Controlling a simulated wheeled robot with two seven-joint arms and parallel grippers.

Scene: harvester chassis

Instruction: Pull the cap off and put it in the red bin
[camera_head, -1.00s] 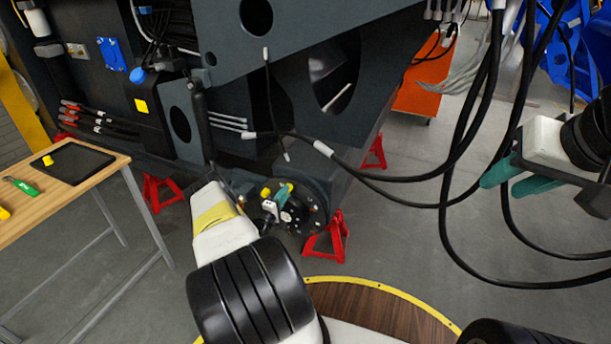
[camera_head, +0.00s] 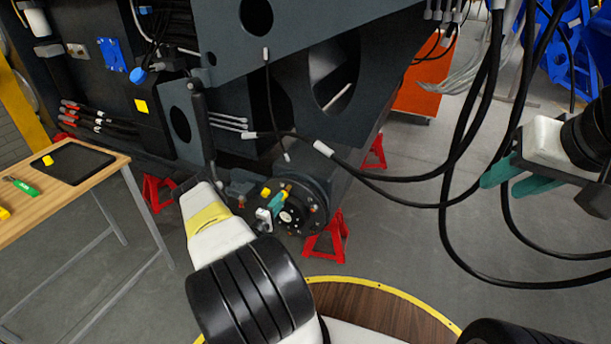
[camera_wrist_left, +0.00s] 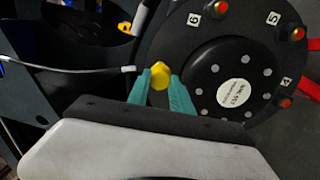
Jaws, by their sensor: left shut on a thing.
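The yellow cap (camera_wrist_left: 159,75) sits between the teal fingertips of my left gripper (camera_wrist_left: 160,82) in the left wrist view. The gripper is shut on it. The cap overlaps the rim of the dark round hub (camera_wrist_left: 208,60); I cannot tell whether it still touches the hub. In the head view my left gripper (camera_head: 278,200) is in front of the hub (camera_head: 315,200), below the chassis. My right gripper (camera_head: 513,180) is open and empty at the right, its teal fingers apart. An orange-red box (camera_head: 424,85) stands on the floor behind the chassis; I cannot tell whether it is the red bin.
Numbered hub positions carry red-and-yellow fittings (camera_wrist_left: 298,34). Red jack stands (camera_head: 328,238) stand under the chassis. Black cables (camera_head: 400,200) hang between the chassis and my right arm. A wooden table (camera_head: 95,185) with a black tray (camera_head: 72,166) is at the left.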

